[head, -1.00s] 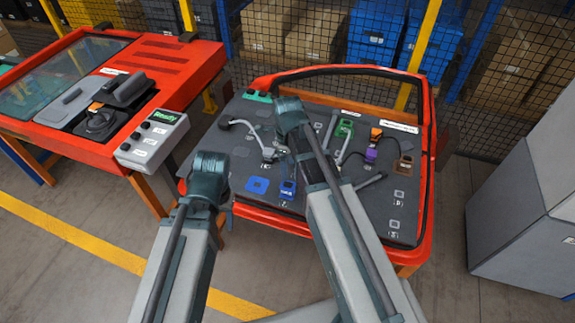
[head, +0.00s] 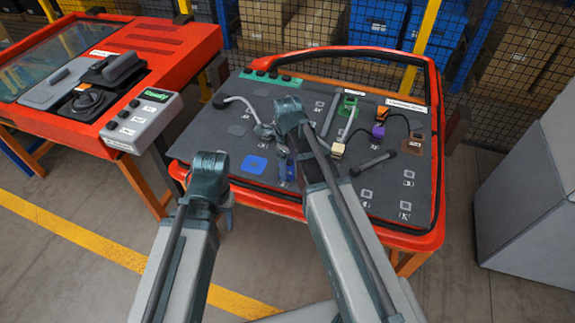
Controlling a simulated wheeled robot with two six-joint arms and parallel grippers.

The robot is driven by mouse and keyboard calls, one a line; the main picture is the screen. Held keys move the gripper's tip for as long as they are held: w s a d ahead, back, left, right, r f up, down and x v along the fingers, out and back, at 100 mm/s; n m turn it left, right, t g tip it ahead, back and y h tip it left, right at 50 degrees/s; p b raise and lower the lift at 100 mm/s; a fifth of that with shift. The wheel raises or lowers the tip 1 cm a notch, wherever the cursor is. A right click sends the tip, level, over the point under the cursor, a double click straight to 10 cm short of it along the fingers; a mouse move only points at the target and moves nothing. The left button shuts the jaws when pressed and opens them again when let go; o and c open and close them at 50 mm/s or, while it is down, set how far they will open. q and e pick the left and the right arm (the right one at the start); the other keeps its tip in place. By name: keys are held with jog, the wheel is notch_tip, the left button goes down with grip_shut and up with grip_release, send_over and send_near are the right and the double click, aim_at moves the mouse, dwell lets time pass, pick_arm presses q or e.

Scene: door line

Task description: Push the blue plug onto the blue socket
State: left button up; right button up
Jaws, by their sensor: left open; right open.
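A flat blue square pad (head: 254,165) lies on the dark door panel (head: 235,150), left of my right gripper. A smaller blue piece (head: 288,172) sits just right of the pad, partly covered by my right gripper and arm. I cannot tell clearly which blue part is plug or socket. My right gripper (head: 284,155) points down over this piece, open; its fingertips are small and partly hidden, and I cannot tell whether they touch it. My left gripper (head: 228,208) is open and empty near the front left edge of the door, left of and below the blue pad.
Cream (head: 338,150), purple (head: 378,132), orange (head: 382,112) and green (head: 348,101) connectors sit right of my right arm. A loose grey rod (head: 373,163) lies there. A grey control box (head: 142,122) stands left of the door. A grey cabinet (head: 530,200) stands at right.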

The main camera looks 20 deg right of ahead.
grip_shut()
dwell(0.7)
dwell(1.2)
jog(key=shift+r+p, duration=0.4)
dwell(0.4)
jog(key=c, duration=0.5)
grip_release()
grip_shut()
jog(key=shift+r, duration=0.1)
dwell(0.4)
